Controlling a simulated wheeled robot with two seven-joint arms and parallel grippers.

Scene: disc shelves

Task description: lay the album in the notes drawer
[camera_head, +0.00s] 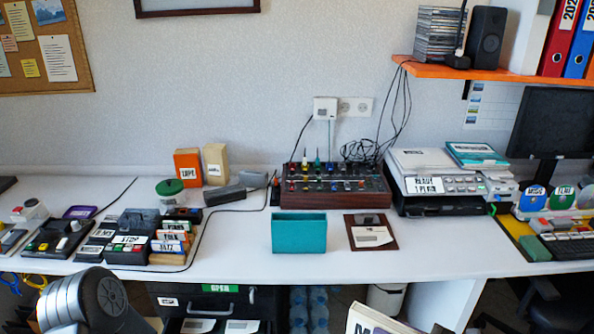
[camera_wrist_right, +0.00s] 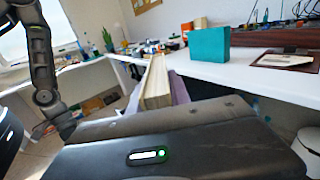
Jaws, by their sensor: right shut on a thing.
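A beige album (camera_head: 372,320) with dark lettering on its cover shows at the bottom edge of the head view, mostly cut off. In the right wrist view the album (camera_wrist_right: 158,84) stands edge-on with its pale edge up. My right gripper (camera_wrist_right: 158,95) is shut on it, one finger on each side. Under the table, a dark drawer unit (camera_head: 188,311) has a green label and a handle. White cards (camera_head: 243,326) show low in it, at the picture's edge. I cannot read which drawer is for notes. My left gripper is not in view; only a grey arm link shows.
The white table (camera_head: 330,262) carries a teal box (camera_head: 299,233), a brown clipboard (camera_head: 371,235), a mixer (camera_head: 335,187) and a printer (camera_head: 440,187). Small boxes and label trays crowd its left part. Water bottles (camera_head: 309,310) stand below, right of the drawer unit.

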